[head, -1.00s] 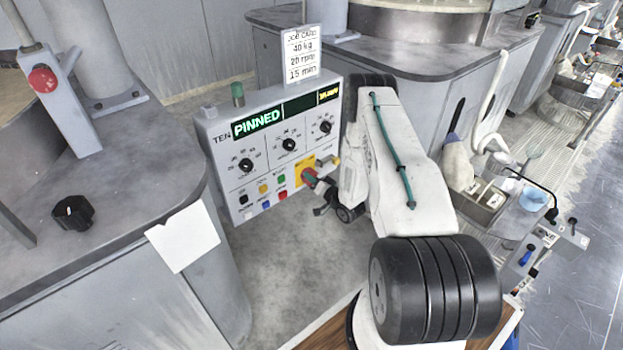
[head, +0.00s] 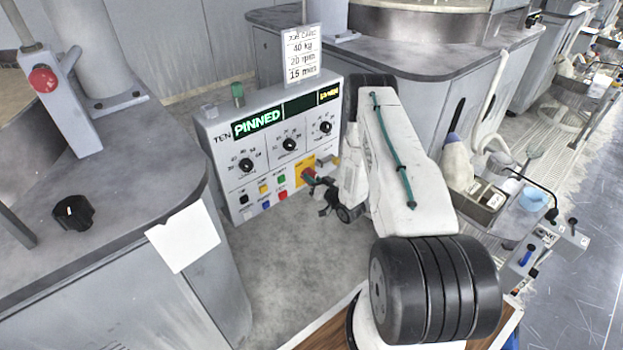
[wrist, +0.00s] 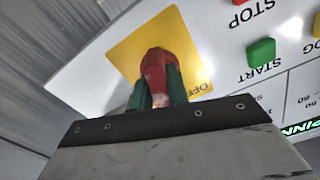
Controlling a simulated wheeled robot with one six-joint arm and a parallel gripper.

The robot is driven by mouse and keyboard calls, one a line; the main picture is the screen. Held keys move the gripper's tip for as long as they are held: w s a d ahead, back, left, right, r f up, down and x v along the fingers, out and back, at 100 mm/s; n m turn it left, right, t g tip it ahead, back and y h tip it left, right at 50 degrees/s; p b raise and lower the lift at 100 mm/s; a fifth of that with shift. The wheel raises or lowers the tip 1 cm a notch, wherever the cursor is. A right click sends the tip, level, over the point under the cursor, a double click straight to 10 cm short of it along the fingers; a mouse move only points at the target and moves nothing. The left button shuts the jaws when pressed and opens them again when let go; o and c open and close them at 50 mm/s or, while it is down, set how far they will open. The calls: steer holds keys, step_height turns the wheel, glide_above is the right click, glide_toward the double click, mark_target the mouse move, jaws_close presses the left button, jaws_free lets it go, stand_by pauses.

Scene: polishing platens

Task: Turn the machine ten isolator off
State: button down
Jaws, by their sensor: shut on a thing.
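The machine ten isolator is a red handle (wrist: 157,62) on a yellow plate (wrist: 122,48), and the gripper's green fingers (wrist: 157,92) close on it from both sides in the wrist view. The word OFF shows on the plate's edge beside the right finger. In the head view the yellow plate (head: 303,166) is at the lower right of the grey control panel (head: 226,172) marked TEN. My gripper (head: 311,177) is up against it and hides most of the handle. The panel's display (head: 257,123) reads PINNED in green.
Coloured push buttons (head: 265,190) sit just left of the isolator, with several black dials above. In the wrist view the green START button (wrist: 261,53) and a red STOP button (wrist: 243,3) are close by. A job card (head: 301,55) stands on the panel.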

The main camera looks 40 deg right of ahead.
steer(key=n, duration=1.2)
steer(key=shift+n, duration=0.3)
steer(key=shift+s, duration=0.1)
stand_by(0.3)
steer(key=c, duration=1.4)
jaws_free()
steer(key=shift+o, duration=0.2)
steer(key=s, duration=0.7)
steer(key=shift+s+d, duration=0.15)
steer(key=shift+s, duration=0.2)
